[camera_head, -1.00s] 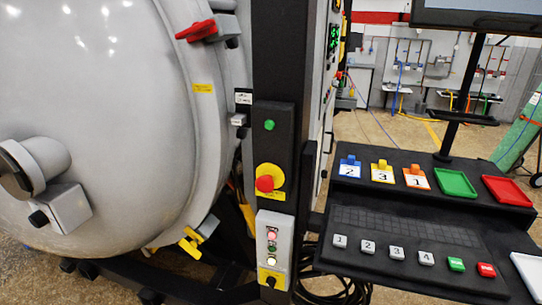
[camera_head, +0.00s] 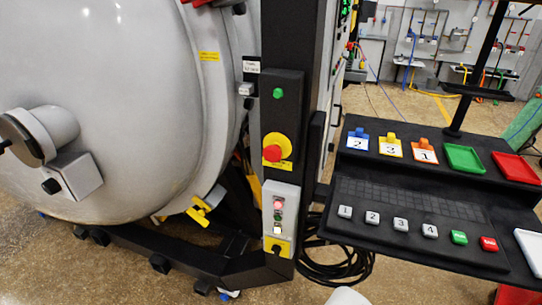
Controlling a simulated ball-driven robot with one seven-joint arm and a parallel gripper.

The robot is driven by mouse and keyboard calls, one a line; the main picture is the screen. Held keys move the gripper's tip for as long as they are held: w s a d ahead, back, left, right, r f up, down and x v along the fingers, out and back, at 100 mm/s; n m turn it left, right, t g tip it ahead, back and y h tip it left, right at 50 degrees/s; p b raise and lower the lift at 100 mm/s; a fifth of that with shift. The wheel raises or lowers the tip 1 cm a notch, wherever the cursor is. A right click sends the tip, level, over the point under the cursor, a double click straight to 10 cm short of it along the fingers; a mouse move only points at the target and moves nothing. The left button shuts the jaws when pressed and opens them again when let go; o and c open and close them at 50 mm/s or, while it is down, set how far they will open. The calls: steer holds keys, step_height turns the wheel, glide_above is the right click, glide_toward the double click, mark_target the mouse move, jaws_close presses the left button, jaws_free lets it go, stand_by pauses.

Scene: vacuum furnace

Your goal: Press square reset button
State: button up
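I cannot read a reset label on any button, so which one is the square reset button is not clear. A grey control box (camera_head: 280,200) on the black column carries a pink, a green and a pale lit button (camera_head: 277,230). A small grey block (camera_head: 246,89) is beside the column, under a white label. My gripper is not in view.
A red emergency stop (camera_head: 272,153) on a yellow plate and a green round button (camera_head: 278,93) are on the column. The large grey furnace door (camera_head: 110,90) fills the left. Black cables (camera_head: 340,262) lie on the floor by the console. A white rounded part shows at the bottom edge.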

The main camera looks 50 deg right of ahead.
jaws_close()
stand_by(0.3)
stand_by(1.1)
